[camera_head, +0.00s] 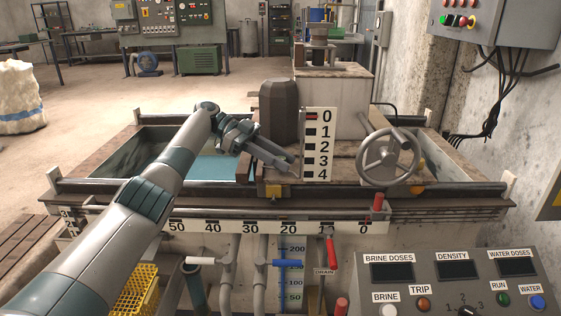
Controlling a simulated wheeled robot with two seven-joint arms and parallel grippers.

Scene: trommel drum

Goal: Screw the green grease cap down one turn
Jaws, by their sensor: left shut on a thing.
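I cannot make out a green grease cap anywhere in the head view. My left gripper (288,164) reaches in from the left, over the tank's middle, with its fingertips just left of the upright 0-to-4 scale plate (318,145). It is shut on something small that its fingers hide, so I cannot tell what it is. A dark rounded housing (279,112) stands behind the gripper. My right gripper is not in view.
A grey handwheel (389,157) stands to the right of the scale plate. A front rail (430,192) with a ruler (255,226) below it crosses the tank front. Coloured valve levers hang beneath. A control panel (460,285) fills the lower right. Water (215,168) shows in the tank.

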